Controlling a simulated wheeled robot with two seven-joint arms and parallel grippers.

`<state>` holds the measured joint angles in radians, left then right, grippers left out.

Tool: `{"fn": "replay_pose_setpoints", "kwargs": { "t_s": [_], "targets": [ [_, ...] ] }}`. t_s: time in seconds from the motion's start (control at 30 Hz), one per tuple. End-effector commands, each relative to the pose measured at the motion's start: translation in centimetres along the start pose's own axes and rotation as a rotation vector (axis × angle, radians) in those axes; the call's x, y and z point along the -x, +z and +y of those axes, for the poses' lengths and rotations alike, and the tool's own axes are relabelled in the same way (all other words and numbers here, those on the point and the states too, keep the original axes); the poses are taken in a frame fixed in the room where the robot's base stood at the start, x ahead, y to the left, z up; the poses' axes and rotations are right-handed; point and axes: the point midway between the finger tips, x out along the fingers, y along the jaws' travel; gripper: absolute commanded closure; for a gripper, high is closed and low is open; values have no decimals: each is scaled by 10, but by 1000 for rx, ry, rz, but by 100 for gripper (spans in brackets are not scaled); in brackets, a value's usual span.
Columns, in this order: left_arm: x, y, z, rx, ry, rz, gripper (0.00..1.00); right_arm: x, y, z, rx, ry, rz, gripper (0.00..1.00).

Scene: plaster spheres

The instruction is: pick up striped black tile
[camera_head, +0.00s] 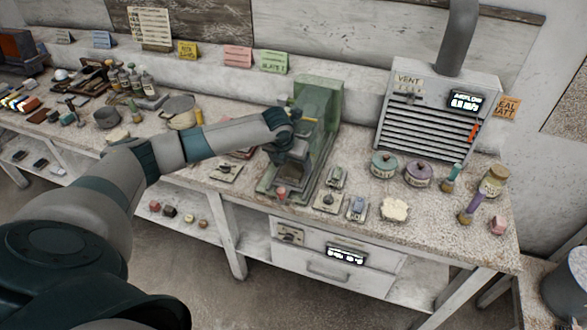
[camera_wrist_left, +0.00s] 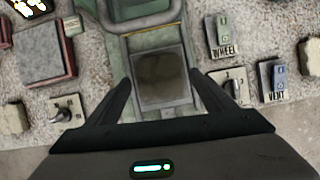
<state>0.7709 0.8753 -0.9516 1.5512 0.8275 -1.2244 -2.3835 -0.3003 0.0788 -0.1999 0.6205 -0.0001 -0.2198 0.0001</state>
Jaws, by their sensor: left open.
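I cannot make out a striped black tile with certainty. In the wrist view a black piece with bright pale marks (camera_wrist_left: 27,7) is cut off at the top left corner; I cannot tell if it is the tile. My left gripper (camera_head: 289,158) is over the green machine (camera_head: 318,97) on the bench. In the left wrist view its open fingers (camera_wrist_left: 160,84) stand apart on either side of the machine's framed dark brown plate (camera_wrist_left: 162,75), with nothing between them. In the head view the wrist hides part of the machine. My right gripper is not in view.
Lidded jars (camera_head: 384,164) and a vent unit (camera_head: 437,115) stand to the right. Small coloured tiles (camera_head: 22,103) lie at the far left.

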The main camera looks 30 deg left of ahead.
Motion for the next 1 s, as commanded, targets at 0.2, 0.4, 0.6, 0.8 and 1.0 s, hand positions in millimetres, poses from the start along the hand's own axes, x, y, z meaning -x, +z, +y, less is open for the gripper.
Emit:
{"fn": "replay_pose_setpoints", "kwargs": {
  "t_s": [0.2, 0.4, 0.6, 0.8, 1.0],
  "targets": [
    [-18, 0, 0, 0, 0, 0, 23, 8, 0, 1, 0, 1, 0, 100],
    [-21, 0, 0, -1, 0, -1, 23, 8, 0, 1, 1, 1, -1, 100],
    [-21, 0, 0, -1, 0, -1, 23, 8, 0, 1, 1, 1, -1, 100],
    [-20, 0, 0, -1, 0, -1, 45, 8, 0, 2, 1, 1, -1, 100],
    [-20, 1, 0, -1, 0, -3, 76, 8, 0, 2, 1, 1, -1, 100]
  ]
}}
